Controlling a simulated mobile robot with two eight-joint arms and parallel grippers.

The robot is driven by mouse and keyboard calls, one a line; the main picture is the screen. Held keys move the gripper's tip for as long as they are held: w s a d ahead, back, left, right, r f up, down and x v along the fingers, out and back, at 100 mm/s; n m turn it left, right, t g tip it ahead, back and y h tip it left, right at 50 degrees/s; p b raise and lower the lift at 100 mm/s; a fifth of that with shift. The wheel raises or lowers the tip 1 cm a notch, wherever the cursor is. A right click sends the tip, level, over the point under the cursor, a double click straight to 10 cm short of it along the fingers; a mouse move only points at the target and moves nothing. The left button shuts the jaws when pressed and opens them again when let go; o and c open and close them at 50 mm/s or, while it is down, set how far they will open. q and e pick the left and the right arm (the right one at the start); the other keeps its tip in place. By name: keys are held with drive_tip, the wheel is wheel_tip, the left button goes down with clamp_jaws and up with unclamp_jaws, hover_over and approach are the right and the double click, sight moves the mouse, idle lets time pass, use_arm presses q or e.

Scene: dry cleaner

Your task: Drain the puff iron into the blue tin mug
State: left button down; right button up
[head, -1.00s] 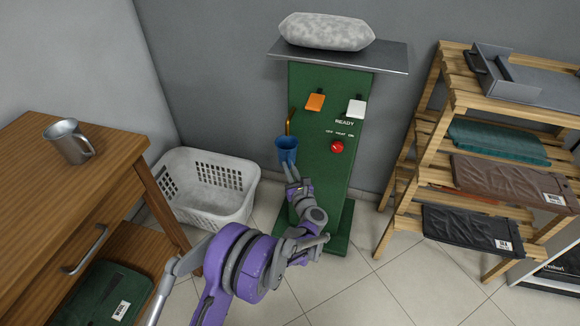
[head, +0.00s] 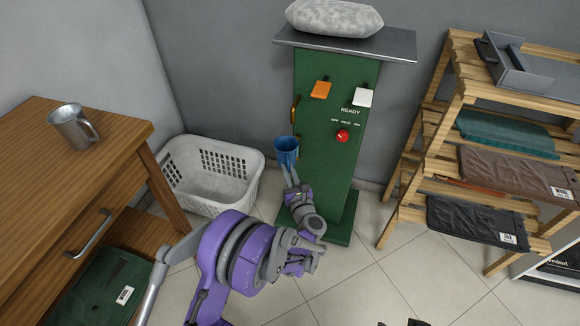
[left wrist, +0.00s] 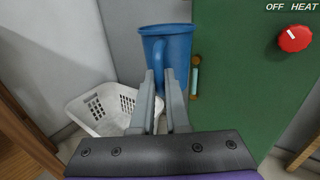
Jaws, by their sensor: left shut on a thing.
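The puff iron is a green cabinet (head: 325,165) with a grey padded puff (head: 335,17) on top. The blue tin mug (head: 286,149) is upright, below the pipe in the head view. My left gripper (head: 290,174) is shut on the mug's handle, seen in the left wrist view (left wrist: 160,62). The mug's inside is mostly hidden.
A white laundry basket (head: 208,205) stands left of the cabinet. A wooden desk (head: 60,190) with a metal mug (head: 72,127) is at left. A wooden rack (head: 440,110) with folded garments is at right. Tiled floor is clear in front.

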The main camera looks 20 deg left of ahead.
use_arm(q)
drive_tip(key=shift+s+f, duration=0.1)
drive_tip(key=shift+s, duration=1.55)
use_arm(e)
drive_tip(key=shift+f, duration=0.3)
use_arm(q)
drive_tip(key=s+r+m+t+h, duration=0.2)
drive_tip(key=s+r+m+h, duration=0.15)
drive_tip(key=s+r, duration=0.5)
wheel_tip(320, 180, up, 24)
drive_tip(key=w+p, duration=0.2)
drive_tip(key=p, duration=2)
drive_tip(key=shift+h, duration=0.45)
use_arm(e)
wheel_tip(320, 180, up, 26)
drive_tip(key=w+t, duration=0.1)
drive_tip(key=shift+w, duration=0.15)
use_arm(q)
drive_tip(key=shift+s+d+f+n, duration=0.1)
drive_tip(key=shift+s+f+n, duration=0.05)
drive_tip(key=shift+n, duration=0.1)
use_arm(e)
drive_tip(key=shift+f, duration=0.1)
